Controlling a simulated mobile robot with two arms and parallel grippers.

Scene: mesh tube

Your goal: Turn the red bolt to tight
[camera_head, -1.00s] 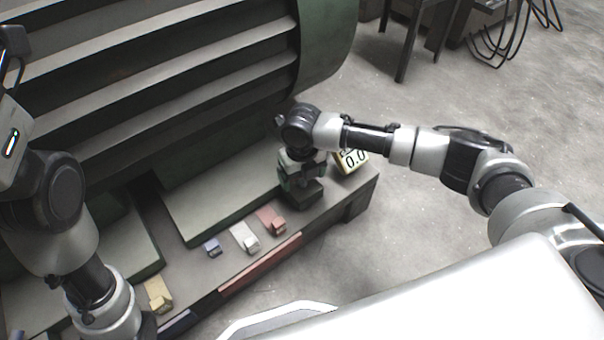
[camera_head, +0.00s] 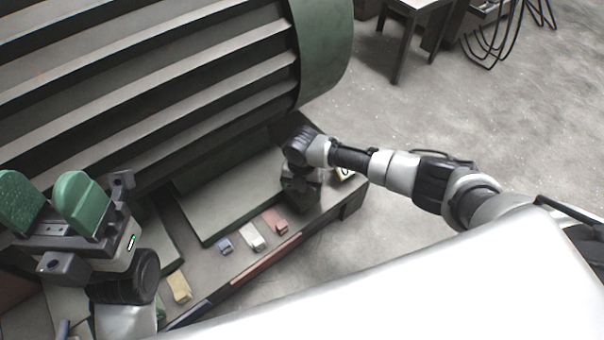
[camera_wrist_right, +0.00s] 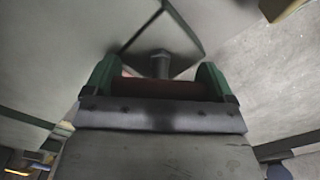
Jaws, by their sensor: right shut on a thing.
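My right gripper (camera_wrist_right: 157,82) has its two green fingers around a dark red piece (camera_wrist_right: 165,88) that lies crosswise between them. A grey bolt-like head (camera_wrist_right: 160,62) stands just beyond that piece; I cannot tell whether the two are joined. In the head view the right gripper (camera_head: 301,195) points down at the right end of the machine's base (camera_head: 335,207), and its fingers and the bolt are hidden there. My left gripper (camera_head: 47,208) is open and empty at the left, its green fingers pointing up and wide apart.
Yellow (camera_head: 179,288), blue (camera_head: 224,246), white (camera_head: 252,237) and red (camera_head: 274,222) blocks sit along the base's front edge. A small display (camera_head: 344,174) is mostly hidden behind my right wrist. The ribbed machine (camera_head: 140,90) fills the back. Floor (camera_head: 430,130) at right is open.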

